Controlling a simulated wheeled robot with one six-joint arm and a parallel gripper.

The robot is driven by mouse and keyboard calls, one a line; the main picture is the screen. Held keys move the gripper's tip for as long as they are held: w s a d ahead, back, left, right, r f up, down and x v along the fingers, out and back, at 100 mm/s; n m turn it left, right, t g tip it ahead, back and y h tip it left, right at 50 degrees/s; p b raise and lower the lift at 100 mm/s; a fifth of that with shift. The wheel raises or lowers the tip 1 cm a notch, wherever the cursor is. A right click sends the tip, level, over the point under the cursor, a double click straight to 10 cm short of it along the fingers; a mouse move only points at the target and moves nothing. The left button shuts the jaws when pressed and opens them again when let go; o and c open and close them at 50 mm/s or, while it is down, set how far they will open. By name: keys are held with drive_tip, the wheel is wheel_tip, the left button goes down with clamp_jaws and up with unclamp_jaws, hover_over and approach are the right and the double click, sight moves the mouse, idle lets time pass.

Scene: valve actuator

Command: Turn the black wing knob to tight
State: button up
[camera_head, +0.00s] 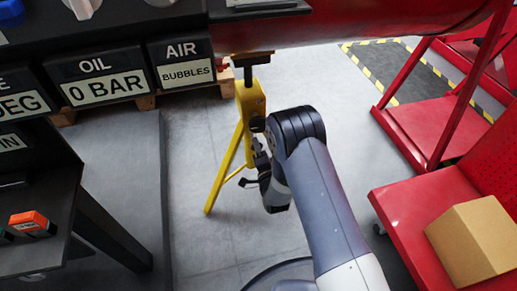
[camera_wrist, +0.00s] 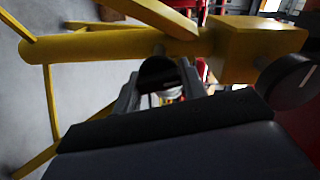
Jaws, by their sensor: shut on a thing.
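A yellow stand (camera_head: 250,100) with splayed legs holds up a red pipe. In the wrist view its yellow post (camera_wrist: 110,45) runs across the top and joins a yellow block (camera_wrist: 255,48). My gripper (camera_wrist: 160,72) is at the post, its two grey fingers on either side of a black knob (camera_wrist: 157,73) and shut on it. The knob's wings are mostly hidden by the fingers, so its turn angle cannot be told. In the head view my gripper (camera_head: 262,165) is beside the post, and the held knob is hidden.
A second, rounder black knob (camera_wrist: 286,82) sits at the yellow block, right of my gripper. Dark panels with an OIL sign (camera_head: 105,78) stand left. A red cart (camera_head: 405,225) bears a cardboard box (camera_head: 475,240) at right.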

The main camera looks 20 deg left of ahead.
drive_tip(key=shift+f+m, duration=0.1)
drive_tip(key=shift+m, duration=0.8)
drive_tip(key=o, duration=1)
drive_tip(key=p+v, duration=0.3)
drive_tip(key=v, duration=0.8)
drive_tip(key=shift+a, duration=0.1)
drive_tip(key=shift+w, duration=0.15)
drive_tip(key=b+x, duration=0.3)
drive_tip(key=x, duration=0.7)
drive_tip(key=shift+w+a, duration=0.1)
drive_tip(key=shift+w, duration=0.1)
